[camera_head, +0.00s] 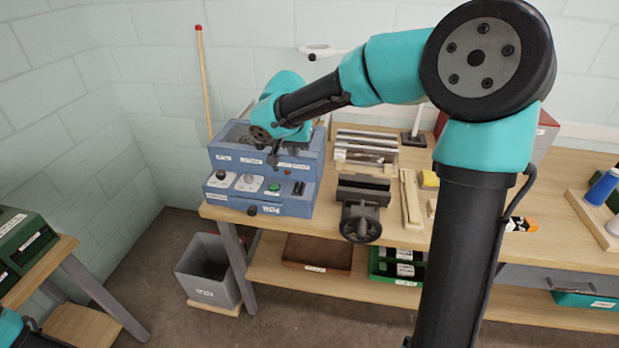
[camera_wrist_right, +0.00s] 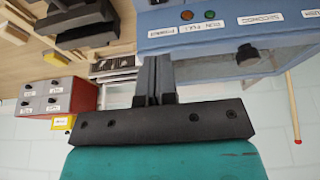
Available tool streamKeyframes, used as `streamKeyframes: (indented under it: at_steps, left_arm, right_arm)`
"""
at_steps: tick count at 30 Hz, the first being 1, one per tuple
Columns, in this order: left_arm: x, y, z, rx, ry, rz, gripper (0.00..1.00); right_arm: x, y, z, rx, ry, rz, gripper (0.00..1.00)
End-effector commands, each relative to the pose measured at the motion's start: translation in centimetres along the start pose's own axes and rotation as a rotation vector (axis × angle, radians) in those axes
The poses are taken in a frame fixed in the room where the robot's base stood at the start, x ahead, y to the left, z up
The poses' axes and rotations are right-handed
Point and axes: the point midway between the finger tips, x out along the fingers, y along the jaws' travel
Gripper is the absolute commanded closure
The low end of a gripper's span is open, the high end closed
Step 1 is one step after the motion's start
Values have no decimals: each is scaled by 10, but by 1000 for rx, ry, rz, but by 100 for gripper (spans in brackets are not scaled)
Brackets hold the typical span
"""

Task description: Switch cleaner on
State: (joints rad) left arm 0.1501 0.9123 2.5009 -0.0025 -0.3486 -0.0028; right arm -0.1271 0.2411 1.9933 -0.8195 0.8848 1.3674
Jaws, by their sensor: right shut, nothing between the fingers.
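The cleaner, a blue box (camera_head: 228,160), stands at the left end of the wooden bench. Its lower front panel (camera_head: 232,199) carries dark knobs, a green button (camera_head: 273,187) and a black switch-like part (camera_head: 298,188). My right gripper (camera_head: 272,160) is in front of the upper box, pointing down, fingers shut and empty. In the right wrist view the shut fingers (camera_wrist_right: 156,75) are beside the blue housing (camera_wrist_right: 215,38), which shows an orange light (camera_wrist_right: 186,15), a green light (camera_wrist_right: 210,14), labels and a black knob (camera_wrist_right: 247,54). I cannot tell whether they touch. My left gripper is out of view.
A vise (camera_head: 362,205) stands right of the cleaner, with metal bars (camera_head: 366,147) behind it. A grey bin (camera_head: 208,270) is below on the floor. A red-tipped stick (camera_head: 204,80) leans on the wall. My right arm hides part of the bench.

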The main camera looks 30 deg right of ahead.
Motion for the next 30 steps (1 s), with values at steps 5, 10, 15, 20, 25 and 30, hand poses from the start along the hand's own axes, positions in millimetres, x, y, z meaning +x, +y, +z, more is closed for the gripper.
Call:
streamKeyframes:
  at_steps: [5,10,15,20,25,30]
  left_arm:
    - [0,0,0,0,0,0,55]
    - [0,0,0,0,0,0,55]
    - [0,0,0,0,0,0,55]
    - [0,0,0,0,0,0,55]
    - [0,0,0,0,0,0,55]
    - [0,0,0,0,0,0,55]
  right_arm:
    - [-4,1,-2,9,7,4,100]
    - [-3,1,-2,8,6,3,100]
    - [3,1,-2,8,4,4,100]
    - [20,1,-1,6,4,5,100]
    - [47,2,-1,7,2,6,100]
    - [76,2,-2,6,2,5,100]
